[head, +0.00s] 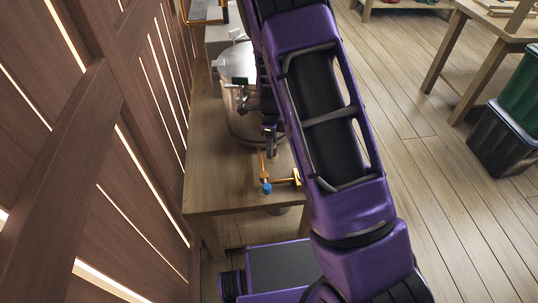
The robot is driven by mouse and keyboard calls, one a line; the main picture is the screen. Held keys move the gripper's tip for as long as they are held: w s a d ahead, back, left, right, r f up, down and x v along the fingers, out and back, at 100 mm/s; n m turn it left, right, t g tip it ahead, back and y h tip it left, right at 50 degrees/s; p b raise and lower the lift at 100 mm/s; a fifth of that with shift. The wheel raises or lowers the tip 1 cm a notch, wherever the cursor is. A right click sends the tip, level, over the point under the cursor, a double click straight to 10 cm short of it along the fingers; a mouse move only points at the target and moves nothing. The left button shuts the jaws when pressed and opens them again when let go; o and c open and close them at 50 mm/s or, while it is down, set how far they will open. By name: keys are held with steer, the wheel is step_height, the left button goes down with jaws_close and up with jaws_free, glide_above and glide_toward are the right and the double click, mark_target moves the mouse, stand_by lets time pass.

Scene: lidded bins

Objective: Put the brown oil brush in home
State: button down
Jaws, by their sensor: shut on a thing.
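My gripper (269,140) is dark and small in the head view, over the wooden table and in front of the shiny metal pot. It is shut on a thin brownish thing, which I take for the brown oil brush (261,160). Its outline is too small to make out clearly. Just below it are a blue knob (266,188) and an orange-brass fitting (296,178), near the table's front edge. My purple arm hides the table's right side. I cannot make out which place is the home.
The metal pot (236,110) stands on the wooden table (215,180), close to the slatted wall (90,150) on the left. A second table (490,40) and dark and green bins (505,140) stand at the right. The wooden floor between is clear.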

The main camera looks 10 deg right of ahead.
steer(key=s+d+r+n, duration=0.2)
steer(key=s+r+n, duration=0.1)
steer(key=n, duration=0.8)
steer(key=s+d+r+n, duration=0.2)
steer(key=s+r+n, duration=0.1)
steer(key=n, duration=0.9)
steer(key=shift+s+r, duration=0.4)
steer(key=shift+r, duration=0.45)
